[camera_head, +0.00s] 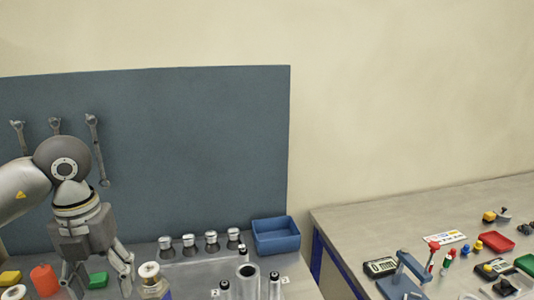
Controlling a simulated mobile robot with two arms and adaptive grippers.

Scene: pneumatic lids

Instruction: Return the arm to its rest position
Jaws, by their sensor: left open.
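My left arm comes in from the left edge, and its gripper (97,284) points down over the left part of the workbench (205,270). Its fingers are apart, with a green block (98,280) seen behind the gap between them. I see nothing held, though the lowest part of the fingers is near the picture's bottom edge. My right gripper is not in view. Several silver lids (189,242) stand in a row to the right of the gripper, apart from it. Upright metal cylinders (248,281) stand in front of them.
A capped bottle (150,281) stands close to the gripper's right, an orange cylinder (44,280) to its left. A blue bin (276,238) sits at the bench's back right. A blue-grey board (190,150) with wrenches (96,140) rises behind. A second table (365,225) holds small parts.

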